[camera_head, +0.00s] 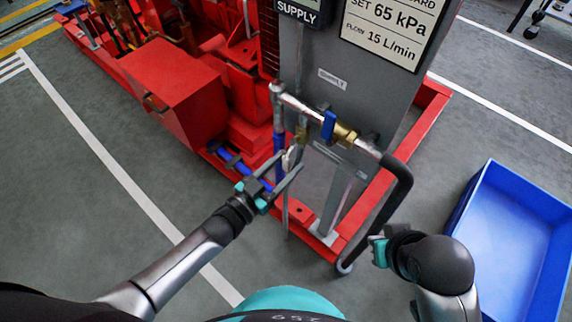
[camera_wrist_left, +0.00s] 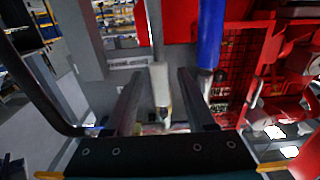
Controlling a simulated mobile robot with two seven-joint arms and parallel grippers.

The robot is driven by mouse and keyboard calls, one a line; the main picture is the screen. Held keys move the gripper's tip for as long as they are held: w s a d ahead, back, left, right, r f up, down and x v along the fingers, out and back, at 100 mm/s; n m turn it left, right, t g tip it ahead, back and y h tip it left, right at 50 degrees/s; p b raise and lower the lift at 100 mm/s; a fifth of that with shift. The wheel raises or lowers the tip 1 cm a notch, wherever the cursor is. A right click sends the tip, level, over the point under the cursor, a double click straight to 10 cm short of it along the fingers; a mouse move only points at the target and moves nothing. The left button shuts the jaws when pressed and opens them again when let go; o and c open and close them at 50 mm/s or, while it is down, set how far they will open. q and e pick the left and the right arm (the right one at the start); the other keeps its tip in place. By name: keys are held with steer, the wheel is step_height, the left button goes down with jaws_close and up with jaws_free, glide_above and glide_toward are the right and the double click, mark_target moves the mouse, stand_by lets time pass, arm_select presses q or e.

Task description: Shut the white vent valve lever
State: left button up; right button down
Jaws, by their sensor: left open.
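The white vent valve lever (camera_head: 291,157) shows as a small pale piece below the pipework on the grey panel, partly hidden by my gripper in the head view. My left gripper (camera_head: 288,168) is open beside it. In the left wrist view, the white lever (camera_wrist_left: 160,85) appears between the two open fingers of the left gripper (camera_wrist_left: 160,75), with a gap on each side. I cannot tell whether it touches either finger.
A blue-handled brass valve (camera_head: 328,125) sits on the pipe to the right, with a black hose (camera_head: 398,200) curving down. A blue vertical piece (camera_head: 279,143) is close by on the left. The red skid frame (camera_head: 370,215) surrounds the panel. A blue crate (camera_head: 515,245) stands right.

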arm_select(q)
steer(key=shift+w+d, duration=0.1)
steer(key=shift+w, duration=0.05)
jaws_close()
stand_by(0.4)
stand_by(1.0)
